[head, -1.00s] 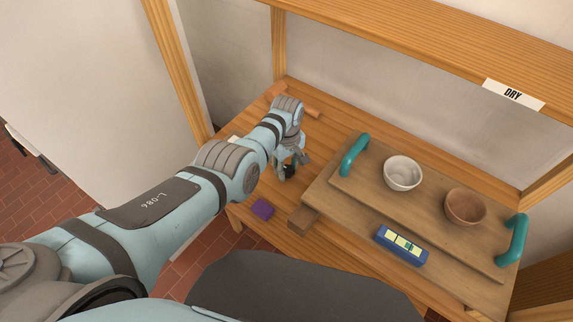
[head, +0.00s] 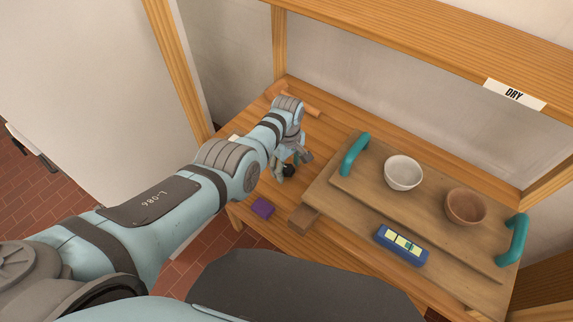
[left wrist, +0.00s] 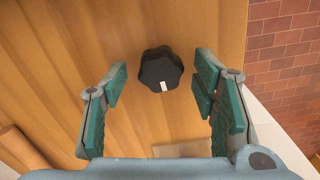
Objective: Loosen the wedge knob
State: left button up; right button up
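The black lobed knob (head: 289,171) is on the wooden table by the left end of the board. In the left wrist view the knob (left wrist: 160,69) shows from above, with a white mark on its lower edge. My left gripper (head: 292,165) is over it. Its teal-padded fingers (left wrist: 161,72) are open, one on each side of the knob, with a gap to it on both sides. They do not hold it. My right gripper is in neither view.
A tilted-looking board (head: 340,205) with teal handles carries a white bowl (head: 403,172), a brown bowl (head: 465,206) and a blue level (head: 401,245). A wooden block (head: 304,218) touches its near left corner. A purple block (head: 262,208) lies on the table (head: 330,245).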

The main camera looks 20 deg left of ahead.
aim_at(287, 167)
pick_arm(q)
jog(key=shift+r, duration=0.15)
notch_tip(287, 167, up, 12)
dwell(0.4)
